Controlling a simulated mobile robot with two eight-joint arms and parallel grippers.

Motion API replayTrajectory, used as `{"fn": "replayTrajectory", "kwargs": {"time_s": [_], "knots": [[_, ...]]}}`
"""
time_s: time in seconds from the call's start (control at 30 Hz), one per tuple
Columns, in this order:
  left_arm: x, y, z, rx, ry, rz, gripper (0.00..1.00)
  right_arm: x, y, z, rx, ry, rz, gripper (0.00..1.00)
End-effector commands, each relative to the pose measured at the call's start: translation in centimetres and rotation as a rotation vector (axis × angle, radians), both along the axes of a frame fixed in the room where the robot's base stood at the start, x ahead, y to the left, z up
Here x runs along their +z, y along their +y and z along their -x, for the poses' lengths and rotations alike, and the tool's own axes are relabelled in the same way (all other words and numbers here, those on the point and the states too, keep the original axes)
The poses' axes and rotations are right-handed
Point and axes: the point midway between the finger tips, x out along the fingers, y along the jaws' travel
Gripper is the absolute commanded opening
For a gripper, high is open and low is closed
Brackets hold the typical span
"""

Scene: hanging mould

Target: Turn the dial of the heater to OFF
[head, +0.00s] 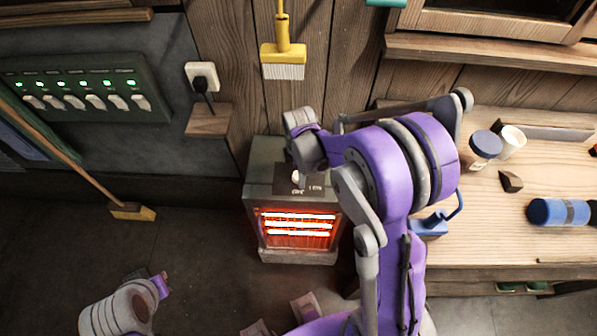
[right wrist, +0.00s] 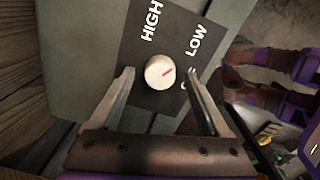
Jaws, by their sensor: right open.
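The heater (head: 258,180) stands on the floor against the wall, its front bars glowing orange-red. Its white dial (right wrist: 160,72) sits on a dark plate on the top, and it also shows in the head view (head: 297,178). The dial's red mark points right and slightly up in the right wrist view, roughly toward LOW. HIGH is readable above; a third label is mostly hidden behind a finger. My right gripper (right wrist: 161,74) is open, with one finger on each side of the dial and visible gaps to it. Part of my left arm shows at lower left, but its gripper is not seen.
A wooden workbench (head: 500,220) stands right of the heater, with a blue cylinder (head: 560,212) and jars on it. A yellow brush (head: 283,58) hangs above the heater. A broom (head: 133,212) stands at left. The floor left of the heater is clear.

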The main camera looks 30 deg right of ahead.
Motion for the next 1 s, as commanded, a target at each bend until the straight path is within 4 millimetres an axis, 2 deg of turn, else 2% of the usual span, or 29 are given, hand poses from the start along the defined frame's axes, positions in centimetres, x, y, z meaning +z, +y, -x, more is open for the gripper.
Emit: {"fn": "replayTrajectory", "kwargs": {"time_s": [0.33,0.37,0.7,0.8,1.0], "knots": [[-0.04,0.0,0.01,0.0,0.0,0.0,0.0,-0.62,0.01,0.0,0.0,-0.001,0.0,0.8],[-0.04,0.0,0.01,0.0,0.0,0.0,0.0,-0.62,0.01,0.0,0.0,-0.001,0.0,0.76],[-0.04,0.0,0.01,0.0,0.0,0.0,0.0,-0.6,0.01,0.0,-0.001,-0.001,0.0,0.15],[-0.04,0.0,0.01,0.0,0.0,0.0,0.0,-0.59,0.01,-0.01,-0.001,-0.001,0.0,0.0],[-0.14,0.0,0.04,0.0,0.001,0.0,0.0,-0.61,0.0,-0.01,-0.01,-0.001,0.0,0.0]]}}
